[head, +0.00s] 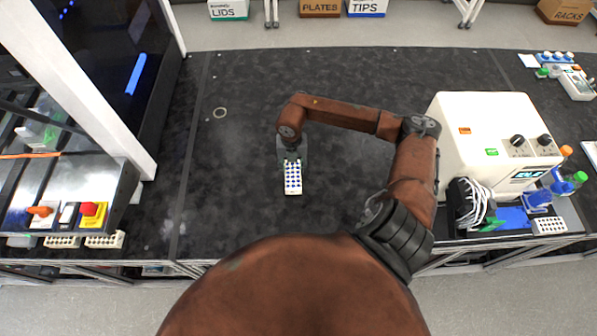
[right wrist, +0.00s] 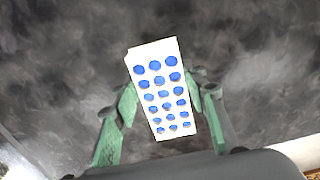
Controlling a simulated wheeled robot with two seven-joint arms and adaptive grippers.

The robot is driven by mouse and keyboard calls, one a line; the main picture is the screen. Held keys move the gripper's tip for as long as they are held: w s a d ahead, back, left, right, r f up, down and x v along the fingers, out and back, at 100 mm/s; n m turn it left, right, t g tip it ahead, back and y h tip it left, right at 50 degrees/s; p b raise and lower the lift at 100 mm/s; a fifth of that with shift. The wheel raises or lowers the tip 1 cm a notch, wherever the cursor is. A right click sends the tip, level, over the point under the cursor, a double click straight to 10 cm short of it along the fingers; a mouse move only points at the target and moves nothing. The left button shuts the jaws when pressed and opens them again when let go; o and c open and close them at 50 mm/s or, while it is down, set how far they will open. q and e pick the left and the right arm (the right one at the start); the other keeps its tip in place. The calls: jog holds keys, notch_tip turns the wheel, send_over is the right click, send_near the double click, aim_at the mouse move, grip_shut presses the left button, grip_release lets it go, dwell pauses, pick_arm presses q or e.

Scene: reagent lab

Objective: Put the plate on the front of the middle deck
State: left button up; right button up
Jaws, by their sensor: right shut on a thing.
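The plate (head: 293,180) is a small white block with rows of blue round wells. It also shows in the right wrist view (right wrist: 158,88), slightly tilted in the picture. My right gripper (head: 292,163) is shut on the plate, with a green finger pad on each side of it. The plate is over the middle of the black bench; I cannot tell its height above it. My left gripper is not in view. I cannot tell which surface is the middle deck.
A framed machine (head: 78,190) with coloured switches stands at the left, with white racks below its front edge. A white instrument (head: 480,135) stands at the right, beside bottles and another white plate (head: 549,226). The black bench (head: 240,110) between them is mostly clear.

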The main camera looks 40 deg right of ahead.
aim_at(298, 166)
jog(key=d+f, duration=0.2)
jog(key=shift+s+f, duration=0.25)
jog(key=shift+f, duration=0.05)
jog(key=shift+d+f+p, duration=0.15)
jog(key=shift+f+p, duration=0.3)
jog(key=shift+f, duration=1.25)
jog(key=shift+f, duration=0.1)
jog(key=o, duration=1.1)
notch_tip(298, 166, up, 12)
jog(key=shift+r+b, duration=0.15)
jog(key=shift+b, duration=0.45)
